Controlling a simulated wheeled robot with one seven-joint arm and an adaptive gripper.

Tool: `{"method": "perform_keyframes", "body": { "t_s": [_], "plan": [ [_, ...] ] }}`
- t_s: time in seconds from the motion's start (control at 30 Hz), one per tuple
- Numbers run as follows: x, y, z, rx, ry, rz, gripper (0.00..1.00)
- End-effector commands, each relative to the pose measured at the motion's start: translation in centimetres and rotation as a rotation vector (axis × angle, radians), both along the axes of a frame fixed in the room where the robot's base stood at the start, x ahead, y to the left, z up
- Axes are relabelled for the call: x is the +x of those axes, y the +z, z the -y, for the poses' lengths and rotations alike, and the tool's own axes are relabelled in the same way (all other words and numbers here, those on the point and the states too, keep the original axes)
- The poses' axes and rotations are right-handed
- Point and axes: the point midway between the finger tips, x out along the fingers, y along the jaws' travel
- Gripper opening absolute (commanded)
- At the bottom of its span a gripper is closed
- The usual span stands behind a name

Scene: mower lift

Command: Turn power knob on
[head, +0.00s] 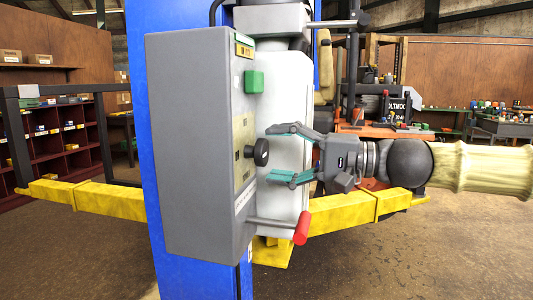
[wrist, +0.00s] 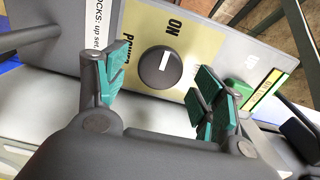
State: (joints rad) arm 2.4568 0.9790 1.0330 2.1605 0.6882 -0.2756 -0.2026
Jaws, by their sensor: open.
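The power knob (head: 261,152) is a round black dial on the side face of a grey control box (head: 190,150). In the wrist view the knob (wrist: 158,75) sits on a beige plate, and its white mark lies on the side toward the "ON" lettering. The word "power" is partly hidden by a finger. My gripper (head: 270,154) is open, coming from the right, with its teal-padded fingers above and below the knob in the head view. In the wrist view my gripper (wrist: 160,78) has fingers on either side of the knob.
A green button (head: 254,82) is above the knob on the box. A lever with a red grip (head: 302,228) sticks out below my gripper. A blue post (head: 150,90) and yellow lift arms (head: 85,195) stand around. Open floor lies at the lower right.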

Motion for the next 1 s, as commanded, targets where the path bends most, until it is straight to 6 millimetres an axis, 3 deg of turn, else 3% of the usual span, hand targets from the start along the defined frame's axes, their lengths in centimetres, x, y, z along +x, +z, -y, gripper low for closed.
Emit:
{"method": "perform_keyframes", "body": {
  "t_s": [0.6,1.0],
  "plan": [
    [-1.9,0.0,7.1,0.001,0.0,0.001,0.69],
    [-2.3,0.0,8.2,0.0,0.002,0.0,0.69]
  ]
}}
